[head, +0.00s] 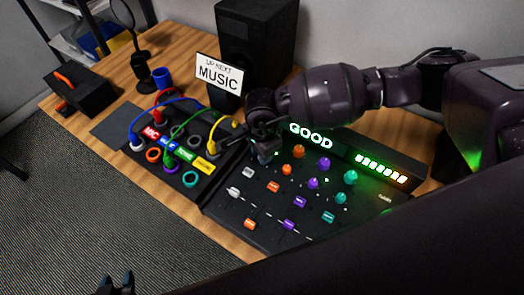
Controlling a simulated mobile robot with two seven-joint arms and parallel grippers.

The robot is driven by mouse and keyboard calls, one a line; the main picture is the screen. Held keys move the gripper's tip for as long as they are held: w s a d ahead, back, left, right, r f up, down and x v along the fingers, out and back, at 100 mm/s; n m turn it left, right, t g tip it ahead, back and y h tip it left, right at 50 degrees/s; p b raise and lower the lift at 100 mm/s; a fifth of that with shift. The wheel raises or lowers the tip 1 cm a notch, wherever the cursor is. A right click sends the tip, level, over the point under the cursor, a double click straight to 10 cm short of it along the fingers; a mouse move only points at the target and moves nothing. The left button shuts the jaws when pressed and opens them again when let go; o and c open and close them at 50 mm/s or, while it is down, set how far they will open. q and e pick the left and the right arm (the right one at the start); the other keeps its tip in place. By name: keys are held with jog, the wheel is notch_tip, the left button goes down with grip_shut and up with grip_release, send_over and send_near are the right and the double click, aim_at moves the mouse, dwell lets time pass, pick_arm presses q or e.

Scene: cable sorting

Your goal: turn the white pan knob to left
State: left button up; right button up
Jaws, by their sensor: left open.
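The black mixer (222,212) lies on the table with rows of coloured knobs and sliders. My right gripper (263,148) points down over its upper left corner, at the white column. The white pan knob is hidden or nearly hidden there by the gripper; I cannot tell whether the fingers touch it. The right fingers are too small and dark to read. A white control (250,172) and a white slider (233,193) show below the gripper. My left gripper (116,284) is open and empty at the bottom left edge, far from the mixer.
Orange (298,151), purple (313,156) and teal (351,177) knobs stand right of the gripper. A lit "GOOD" display (311,136) is behind. A cable panel (190,178) with several plugged cables is left. A black speaker (257,40) and "MUSIC" sign (218,74) stand behind.

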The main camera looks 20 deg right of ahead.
dwell(0.5)
jog(key=o, duration=0.9)
jog(key=shift+r, duration=0.1)
notch_tip(320, 180, up, 11)
jog(key=shift+f+p, duration=0.2)
jog(key=shift+p, duration=0.5)
jog(key=shift+s, duration=0.1)
